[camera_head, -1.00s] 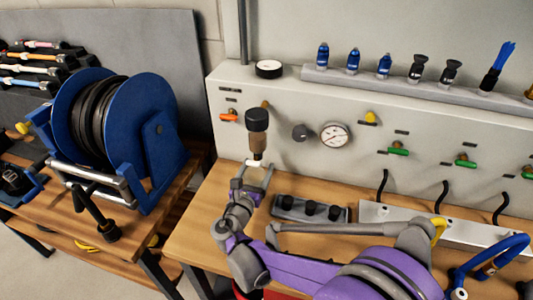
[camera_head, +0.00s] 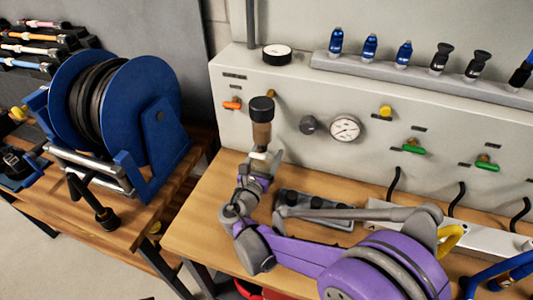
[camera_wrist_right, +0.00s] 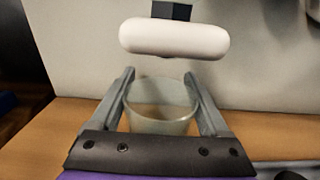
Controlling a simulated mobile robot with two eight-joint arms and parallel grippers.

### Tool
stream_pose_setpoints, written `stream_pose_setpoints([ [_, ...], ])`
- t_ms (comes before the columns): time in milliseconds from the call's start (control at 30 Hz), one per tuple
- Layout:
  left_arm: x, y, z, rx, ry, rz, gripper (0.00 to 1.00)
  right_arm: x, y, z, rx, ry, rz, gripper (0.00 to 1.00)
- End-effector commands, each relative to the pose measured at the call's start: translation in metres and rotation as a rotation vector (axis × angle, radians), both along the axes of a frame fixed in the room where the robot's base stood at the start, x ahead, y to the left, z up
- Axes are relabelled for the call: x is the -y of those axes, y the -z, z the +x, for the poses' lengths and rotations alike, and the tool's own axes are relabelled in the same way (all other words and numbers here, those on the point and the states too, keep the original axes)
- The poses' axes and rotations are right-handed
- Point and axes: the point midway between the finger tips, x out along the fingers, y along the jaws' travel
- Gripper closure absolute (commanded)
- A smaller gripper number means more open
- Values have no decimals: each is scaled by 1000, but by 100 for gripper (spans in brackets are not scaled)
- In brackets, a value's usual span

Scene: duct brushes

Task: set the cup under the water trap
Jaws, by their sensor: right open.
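The water trap (camera_head: 261,133) hangs on the front of the grey panel, with a black top and a brownish bowl. In the right wrist view a white rounded piece (camera_wrist_right: 175,39) is just beyond and above my fingertips; it looks like the trap's lower end. A translucent, pale cup (camera_wrist_right: 161,118) stands upright between the fingers of my right gripper (camera_wrist_right: 158,82). The fingers are open, one on each side of it. In the head view my right gripper (camera_head: 262,163) is right below the trap, and the cup is hard to make out there. My left gripper is not in view.
A blue hose reel (camera_head: 143,120) stands on the left bench. A pressure gauge (camera_head: 344,129) and valves are on the panel right of the trap. A dark block with knobs (camera_head: 318,209) lies on the wooden bench (camera_head: 203,222), whose front left is clear.

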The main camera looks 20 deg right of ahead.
Motion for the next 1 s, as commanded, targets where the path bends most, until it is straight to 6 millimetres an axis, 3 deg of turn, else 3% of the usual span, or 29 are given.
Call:
stream_pose_setpoints([
  [33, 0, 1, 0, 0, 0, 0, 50, 0, 1, 0, 0, 0, 0, 15],
  [133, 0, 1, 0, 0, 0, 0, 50, 0, 1, 0, 0, 0, 0, 0],
  [467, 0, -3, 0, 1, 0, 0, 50, -2, -4, -2, 0, -1, 0, 0],
  [1000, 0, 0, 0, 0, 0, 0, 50, -59, -2, -87, -1, -4, 1, 0],
])
